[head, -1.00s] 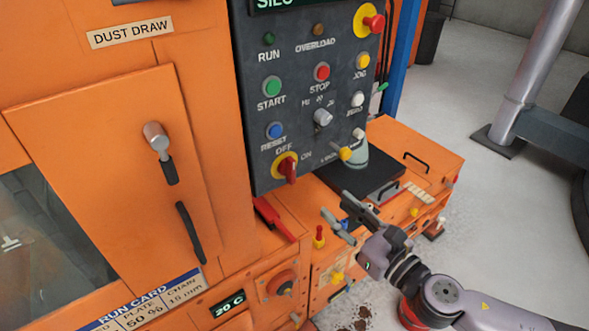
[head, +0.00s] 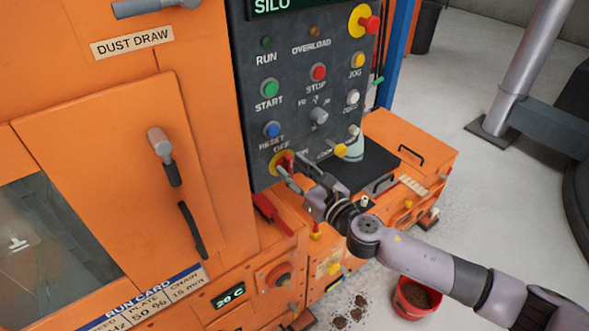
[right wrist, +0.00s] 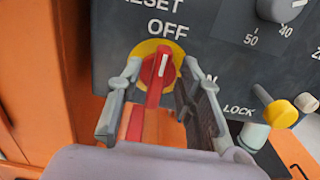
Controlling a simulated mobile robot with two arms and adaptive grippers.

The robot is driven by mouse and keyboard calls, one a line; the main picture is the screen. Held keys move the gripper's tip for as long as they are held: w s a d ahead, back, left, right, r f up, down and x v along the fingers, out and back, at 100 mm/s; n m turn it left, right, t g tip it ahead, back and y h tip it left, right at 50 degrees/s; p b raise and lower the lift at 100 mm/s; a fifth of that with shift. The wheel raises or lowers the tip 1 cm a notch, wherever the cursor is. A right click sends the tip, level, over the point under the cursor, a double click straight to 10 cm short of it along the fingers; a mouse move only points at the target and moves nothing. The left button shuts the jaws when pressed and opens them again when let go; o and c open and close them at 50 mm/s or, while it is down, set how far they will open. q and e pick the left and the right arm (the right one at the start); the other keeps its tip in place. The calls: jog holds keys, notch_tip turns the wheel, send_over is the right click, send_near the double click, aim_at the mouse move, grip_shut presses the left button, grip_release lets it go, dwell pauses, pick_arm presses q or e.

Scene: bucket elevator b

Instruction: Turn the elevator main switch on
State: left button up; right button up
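The main switch is a red rotary handle on a yellow disc at the lower left corner of the dark control panel; it shows in the head view (head: 281,162) and the right wrist view (right wrist: 157,72). Its white mark points up towards the OFF label. My right gripper (head: 297,172) is at the switch, partly covering it and the ON label in the head view. In the right wrist view my right gripper (right wrist: 161,82) is open, one finger on each side of the red handle, with gaps visible. I cannot tell if a finger touches the disc. My left gripper is not in view.
Above the switch are a blue reset button (head: 272,130) and a grey knob (head: 319,116). A yellow-tipped lock lever (head: 341,150) sticks out to the right. A red lever (head: 271,212) lies below the panel. A red bucket (head: 412,300) stands on the floor.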

jog(key=shift+c, duration=0.5)
grip_shut()
jog(key=shift+m, duration=0.3)
jog(key=m, duration=0.3)
jog(key=shift+w+d+m, duration=0.1)
jog(key=shift+d+m, duration=0.05)
jog(key=shift+m, duration=0.25)
jog(key=shift+w+d+f+m+p, duration=0.15)
jog(key=shift+m+p, duration=0.3)
jog(key=shift+m, duration=1.8)
jog(key=shift+d+f+m+p, duration=0.15)
jog(key=shift+m+p, duration=0.3)
jog(key=shift+m, duration=1.85)
jog(key=shift+w+f+m+p, duration=0.15)
jog(key=shift+m+p, duration=0.3)
jog(key=shift+m, duration=1.8)
